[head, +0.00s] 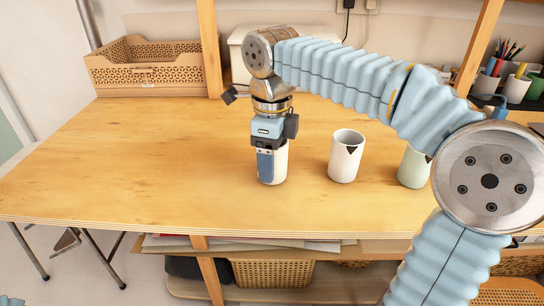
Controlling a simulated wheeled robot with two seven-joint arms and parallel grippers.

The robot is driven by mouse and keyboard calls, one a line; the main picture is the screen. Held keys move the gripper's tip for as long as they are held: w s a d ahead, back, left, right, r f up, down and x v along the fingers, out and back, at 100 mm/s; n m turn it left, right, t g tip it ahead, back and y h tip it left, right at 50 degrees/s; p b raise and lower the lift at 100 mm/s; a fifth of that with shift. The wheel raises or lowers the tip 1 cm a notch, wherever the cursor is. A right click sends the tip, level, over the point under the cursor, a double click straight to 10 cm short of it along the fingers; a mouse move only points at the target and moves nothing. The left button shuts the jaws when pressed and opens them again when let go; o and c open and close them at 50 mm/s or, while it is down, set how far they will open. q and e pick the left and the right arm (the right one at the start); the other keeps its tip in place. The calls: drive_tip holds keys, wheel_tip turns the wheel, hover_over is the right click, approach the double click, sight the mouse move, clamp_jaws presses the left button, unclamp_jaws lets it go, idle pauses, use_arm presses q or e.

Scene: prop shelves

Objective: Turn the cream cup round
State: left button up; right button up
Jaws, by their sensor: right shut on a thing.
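The cream cup (282,165) stands upright on the wooden table (130,165), left of two other cups. My right gripper (266,168) points down and is shut on it. The gripper's finger hides the cup's front and left side, so I cannot see a mark on it. My left gripper is out of view.
A white cup (343,160) with a black triangle near its rim stands to the right. A pale green cup (411,168) is farther right, partly behind my right arm. The table's left half is clear.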

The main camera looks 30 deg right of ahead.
drive_tip(key=shift+f, duration=0.2)
drive_tip(key=o, duration=1.2)
drive_tip(key=shift+o, duration=0.2)
drive_tip(key=shift+r, duration=0.1)
wheel_tip(320, 180, up, 14)
drive_tip(key=p, duration=0.1)
